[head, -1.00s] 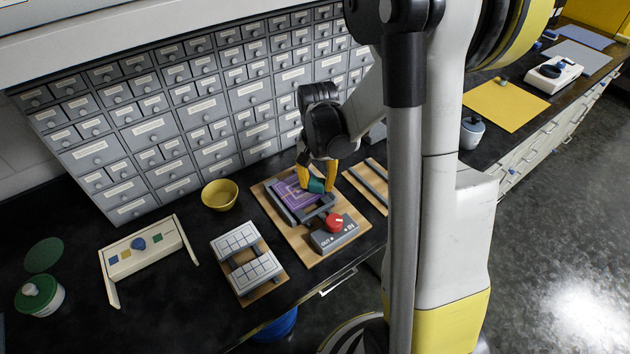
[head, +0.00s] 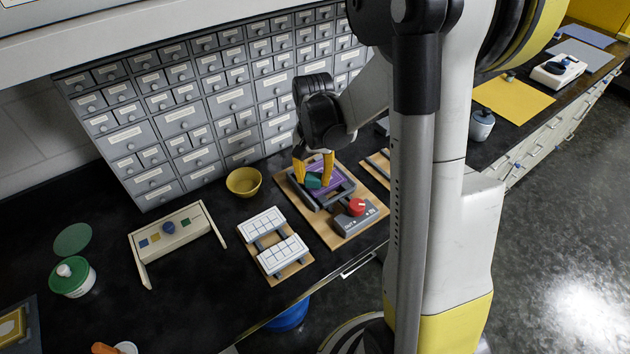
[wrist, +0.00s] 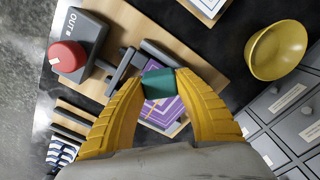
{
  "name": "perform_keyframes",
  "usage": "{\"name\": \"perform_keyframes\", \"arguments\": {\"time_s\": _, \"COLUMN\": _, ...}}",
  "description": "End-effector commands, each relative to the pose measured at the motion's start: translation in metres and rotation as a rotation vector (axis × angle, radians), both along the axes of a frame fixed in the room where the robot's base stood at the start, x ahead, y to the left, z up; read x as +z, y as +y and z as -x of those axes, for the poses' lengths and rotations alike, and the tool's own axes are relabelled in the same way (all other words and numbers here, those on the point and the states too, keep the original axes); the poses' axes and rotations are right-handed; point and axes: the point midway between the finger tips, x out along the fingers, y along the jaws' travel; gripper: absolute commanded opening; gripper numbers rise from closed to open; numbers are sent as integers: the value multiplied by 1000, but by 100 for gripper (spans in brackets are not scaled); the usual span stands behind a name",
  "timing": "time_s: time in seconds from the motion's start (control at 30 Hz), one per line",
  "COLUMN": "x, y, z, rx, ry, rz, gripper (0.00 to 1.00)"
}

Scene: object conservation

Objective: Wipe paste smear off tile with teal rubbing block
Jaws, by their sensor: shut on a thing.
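My gripper (head: 313,172) has its yellow fingers shut on the teal rubbing block (head: 313,181). In the wrist view the block (wrist: 159,84) sits between the fingertips, over the purple tile (wrist: 157,112). The tile shows pale lines on purple and sits inside a dark grey frame (head: 327,204) on a wooden board. In the head view the block is over the left part of the tile (head: 336,178). Whether it touches the tile is unclear. Block and fingers hide part of the tile, and I cannot make out a paste smear for certain.
A grey box with a red knob (head: 357,207) stands on the board in front of the frame. A yellow bowl (head: 243,182) stands left of the board, near the grey drawers (head: 205,115). A rack of white tiles (head: 281,251) lies to the front left.

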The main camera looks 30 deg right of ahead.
Motion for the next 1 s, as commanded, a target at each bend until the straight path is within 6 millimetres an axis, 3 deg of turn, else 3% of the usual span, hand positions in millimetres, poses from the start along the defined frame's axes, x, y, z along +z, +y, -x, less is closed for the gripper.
{"name": "perform_keyframes", "arguments": {"time_s": 0.6, "x": 56, "y": -5, "z": -9, "rx": 5, "ry": -1, "rz": 2, "gripper": 0}}
{"name": "perform_keyframes", "arguments": {"time_s": 1.0, "x": 59, "y": -6, "z": -10, "rx": 6, "ry": -1, "rz": 2, "gripper": 0}}
